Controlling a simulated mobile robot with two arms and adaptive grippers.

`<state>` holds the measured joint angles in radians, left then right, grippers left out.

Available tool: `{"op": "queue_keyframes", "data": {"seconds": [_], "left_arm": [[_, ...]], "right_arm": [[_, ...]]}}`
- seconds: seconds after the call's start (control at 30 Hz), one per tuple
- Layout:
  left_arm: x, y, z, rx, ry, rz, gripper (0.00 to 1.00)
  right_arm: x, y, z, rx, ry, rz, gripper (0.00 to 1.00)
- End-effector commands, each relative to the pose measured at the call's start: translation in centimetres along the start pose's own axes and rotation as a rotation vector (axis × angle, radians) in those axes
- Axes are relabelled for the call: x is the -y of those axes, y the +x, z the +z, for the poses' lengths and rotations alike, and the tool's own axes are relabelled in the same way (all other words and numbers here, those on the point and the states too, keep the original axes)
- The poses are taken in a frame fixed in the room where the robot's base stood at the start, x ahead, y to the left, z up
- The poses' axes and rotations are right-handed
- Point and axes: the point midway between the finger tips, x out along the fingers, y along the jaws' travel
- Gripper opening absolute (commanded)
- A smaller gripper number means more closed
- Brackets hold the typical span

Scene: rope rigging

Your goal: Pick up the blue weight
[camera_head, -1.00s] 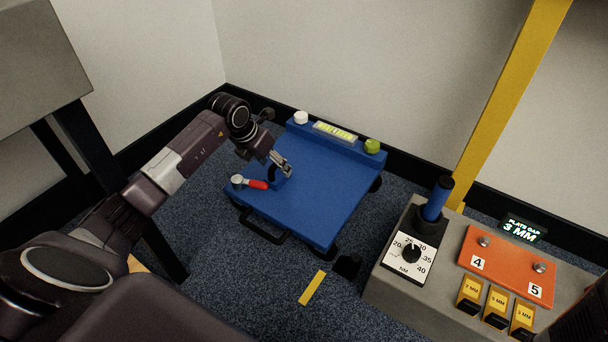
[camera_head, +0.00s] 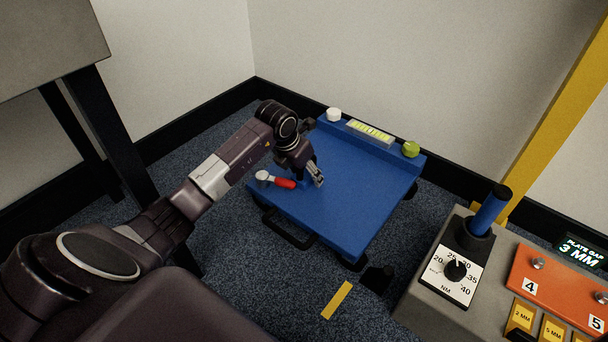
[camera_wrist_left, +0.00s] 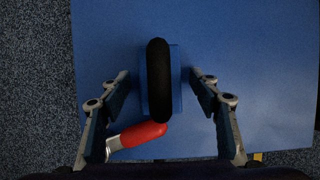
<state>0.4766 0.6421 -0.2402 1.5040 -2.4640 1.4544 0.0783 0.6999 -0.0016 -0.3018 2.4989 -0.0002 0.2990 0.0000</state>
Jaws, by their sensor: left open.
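The blue weight (camera_wrist_left: 176,92) is a small blue block with a long black rounded handle on top. In the left wrist view it sits on the blue cart top (camera_wrist_left: 270,60), with the handle between my left gripper's fingers. My left gripper (camera_wrist_left: 160,82) is open, with a gap on each side of the handle and no contact visible. In the head view the left gripper (camera_head: 318,178) is low over the cart and largely hides the weight. My right gripper is not in view.
A red-handled tool (camera_head: 284,183) with a silver head lies close beside the weight. The cart carries a white knob (camera_head: 334,114), a lit display (camera_head: 369,131) and a green knob (camera_head: 411,149). A grey control console (camera_head: 405,308) stands right. The cart's right half is clear.

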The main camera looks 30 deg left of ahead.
Motion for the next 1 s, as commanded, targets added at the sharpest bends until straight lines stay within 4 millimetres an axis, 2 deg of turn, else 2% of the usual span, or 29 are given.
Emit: {"op": "queue_keyframes", "data": {"seconds": [0.2, 0.7, 1.0], "left_arm": [[0.0, -0.05, 0.02, 0.0, 0.0, 0.0, 0.57], [-0.02, -0.04, 0.02, 0.0, 0.0, 0.001, 0.02], [-0.08, -0.29, 0.35, 0.009, 0.0, 0.001, 0.0]], "right_arm": [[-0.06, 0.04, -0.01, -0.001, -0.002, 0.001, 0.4], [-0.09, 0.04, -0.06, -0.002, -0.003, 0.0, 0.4], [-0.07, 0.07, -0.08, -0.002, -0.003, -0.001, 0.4]]}}
